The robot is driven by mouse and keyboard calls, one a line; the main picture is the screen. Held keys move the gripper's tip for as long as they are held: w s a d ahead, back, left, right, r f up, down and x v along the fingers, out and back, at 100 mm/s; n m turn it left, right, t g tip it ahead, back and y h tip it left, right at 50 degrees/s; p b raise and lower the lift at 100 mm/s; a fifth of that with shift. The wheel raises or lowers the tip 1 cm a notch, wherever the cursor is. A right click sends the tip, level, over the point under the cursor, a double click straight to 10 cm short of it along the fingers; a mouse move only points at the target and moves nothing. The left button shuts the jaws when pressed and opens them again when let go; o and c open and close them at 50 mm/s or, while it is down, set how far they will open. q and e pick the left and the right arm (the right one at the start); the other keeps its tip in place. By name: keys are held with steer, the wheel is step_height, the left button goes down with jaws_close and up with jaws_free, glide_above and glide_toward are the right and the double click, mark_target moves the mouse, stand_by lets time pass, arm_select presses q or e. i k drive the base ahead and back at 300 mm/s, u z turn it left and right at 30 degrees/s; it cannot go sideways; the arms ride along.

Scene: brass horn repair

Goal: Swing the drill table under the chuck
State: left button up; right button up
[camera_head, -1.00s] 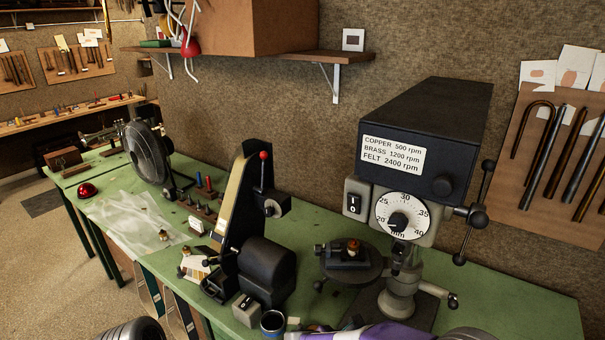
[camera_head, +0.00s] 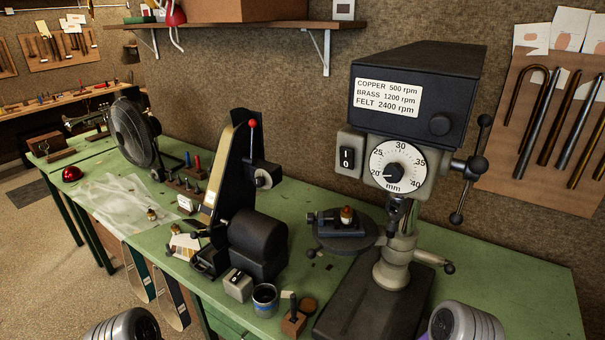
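The drill press stands at the right of the bench, its black head (camera_head: 418,95) facing me. Its chuck (camera_head: 398,212) hangs below the dial, in front of the column. The round dark drill table (camera_head: 365,245) sits to the left of the column, swung out to the side and not under the chuck. A small black vise (camera_head: 335,226) on it holds a small piece with a brass and red top (camera_head: 347,214). The column clamp has a lever (camera_head: 432,258) on its right. Neither gripper shows; only rounded grey parts of my arms appear at the bottom edge.
A black belt sander (camera_head: 258,240) stands left of the drill table, with a small gap between. The press's dark base (camera_head: 372,305), a blue-rimmed cup (camera_head: 265,298) and small wooden blocks (camera_head: 293,322) occupy the front. The green bench (camera_head: 520,295) is clear at right.

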mark_target(357, 238)
steer(key=u, duration=2.45)
steer(key=i, duration=1.55)
steer(key=z, duration=3.15)
